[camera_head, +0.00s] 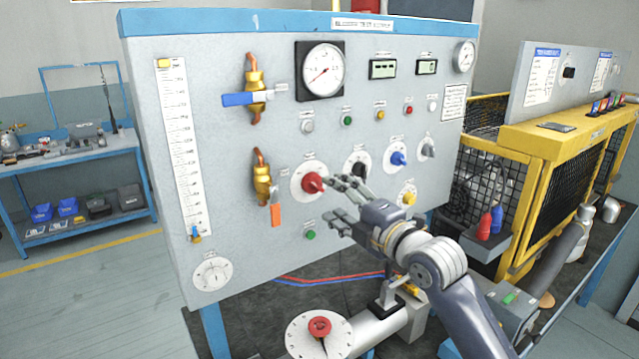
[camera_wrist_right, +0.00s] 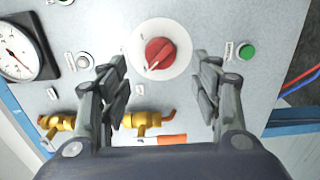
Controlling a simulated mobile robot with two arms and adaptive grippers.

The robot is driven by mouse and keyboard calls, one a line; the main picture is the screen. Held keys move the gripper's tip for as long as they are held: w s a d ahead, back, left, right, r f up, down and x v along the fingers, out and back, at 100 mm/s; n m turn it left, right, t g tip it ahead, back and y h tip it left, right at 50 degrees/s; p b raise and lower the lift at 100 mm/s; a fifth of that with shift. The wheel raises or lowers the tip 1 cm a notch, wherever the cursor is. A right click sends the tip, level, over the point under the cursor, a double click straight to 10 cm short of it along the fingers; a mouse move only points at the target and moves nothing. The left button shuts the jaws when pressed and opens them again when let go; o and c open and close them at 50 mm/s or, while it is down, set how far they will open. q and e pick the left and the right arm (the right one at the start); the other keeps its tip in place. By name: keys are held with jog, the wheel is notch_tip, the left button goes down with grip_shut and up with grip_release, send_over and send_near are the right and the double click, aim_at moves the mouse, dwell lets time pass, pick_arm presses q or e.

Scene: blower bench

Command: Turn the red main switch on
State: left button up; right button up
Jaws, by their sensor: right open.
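The red main switch (camera_head: 313,182) is a red rotary knob on a round white plate, low in the middle of the grey panel (camera_head: 230,140). In the right wrist view the red knob (camera_wrist_right: 160,53) lies ahead, between and beyond the fingertips, with its pointer mark toward the lower left of the picture. My right gripper (camera_head: 345,202) is open and empty, close to the knob on its right side in the head view. In the wrist view its fingers (camera_wrist_right: 163,85) stand apart on either side of the knob, and no contact shows. My left gripper is not in view.
A black knob (camera_head: 357,168) and a blue knob (camera_head: 398,158) sit right of the switch. A brass valve with an orange handle (camera_head: 276,214) is to its left, and a green button (camera_head: 310,235) is below. Another red knob on a white dial (camera_head: 319,328) stands lower in front.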

aim_at(318, 188)
jog(key=p+x, duration=0.1)
jog(key=x, duration=0.4)
jog(key=shift+w+a+r+p, duration=0.1)
jog(key=shift+w+a+p, duration=0.05)
jog(key=shift+p, duration=0.2)
jog(key=shift+x, duration=0.75)
jog(key=c, duration=1.1)
